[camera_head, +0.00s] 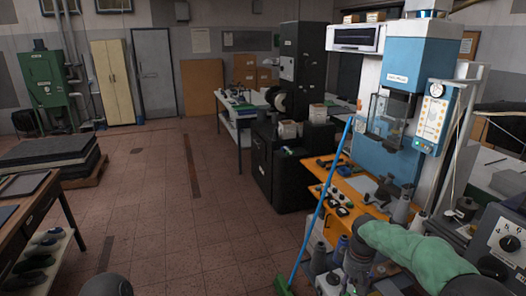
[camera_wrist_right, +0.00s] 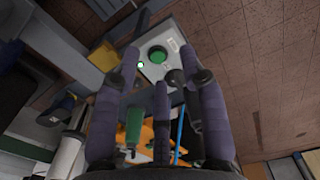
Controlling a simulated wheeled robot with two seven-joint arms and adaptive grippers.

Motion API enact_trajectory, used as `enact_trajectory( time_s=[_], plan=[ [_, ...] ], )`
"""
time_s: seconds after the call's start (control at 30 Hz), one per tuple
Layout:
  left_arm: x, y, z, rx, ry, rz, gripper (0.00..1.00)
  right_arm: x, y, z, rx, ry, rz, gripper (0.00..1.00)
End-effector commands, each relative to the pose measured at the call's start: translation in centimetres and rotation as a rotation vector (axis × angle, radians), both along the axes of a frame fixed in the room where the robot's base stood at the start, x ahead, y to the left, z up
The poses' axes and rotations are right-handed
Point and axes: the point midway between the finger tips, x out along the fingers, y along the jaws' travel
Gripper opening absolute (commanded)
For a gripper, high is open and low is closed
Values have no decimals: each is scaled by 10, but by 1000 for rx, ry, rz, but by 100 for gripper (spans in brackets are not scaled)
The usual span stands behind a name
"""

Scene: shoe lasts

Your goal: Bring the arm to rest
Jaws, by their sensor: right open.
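My right arm (camera_head: 410,250), in a green sleeve, comes in from the lower right of the head view. My right gripper (camera_head: 354,272) is at its end, low and in front of the orange bench, partly lost among dark and grey items. In the right wrist view my right gripper (camera_wrist_right: 165,72) shows purple-grey padded fingers spread apart, with nothing held between them. My left gripper is not in view.
A blue and white machine (camera_head: 402,65) stands behind the orange bench (camera_head: 345,183). A blue-handled broom (camera_head: 318,205) leans at the bench's left. A wooden table (camera_head: 38,207) stands at the left. The tiled floor (camera_head: 190,215) between is clear.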

Motion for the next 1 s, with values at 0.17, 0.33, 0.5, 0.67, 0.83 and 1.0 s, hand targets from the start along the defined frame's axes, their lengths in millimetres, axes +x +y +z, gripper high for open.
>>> enact_trajectory(
  time_s=[0.17, 0.33, 0.5, 0.67, 0.83, 1.0],
  plan=[
    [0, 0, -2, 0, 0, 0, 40, -3, 10, -22, 21, 3, 0, 42],
    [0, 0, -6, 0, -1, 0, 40, -7, 23, -52, 54, 2, -6, 42],
    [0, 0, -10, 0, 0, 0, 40, -17, 42, -90, 97, 3, -20, 42],
    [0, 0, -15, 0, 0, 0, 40, -35, 67, -139, 154, 8, -46, 42],
    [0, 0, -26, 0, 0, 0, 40, -80, 107, -215, 243, 24, -120, 42],
    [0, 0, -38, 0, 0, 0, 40, -148, 147, -286, 323, 40, -252, 42]
  ],
)
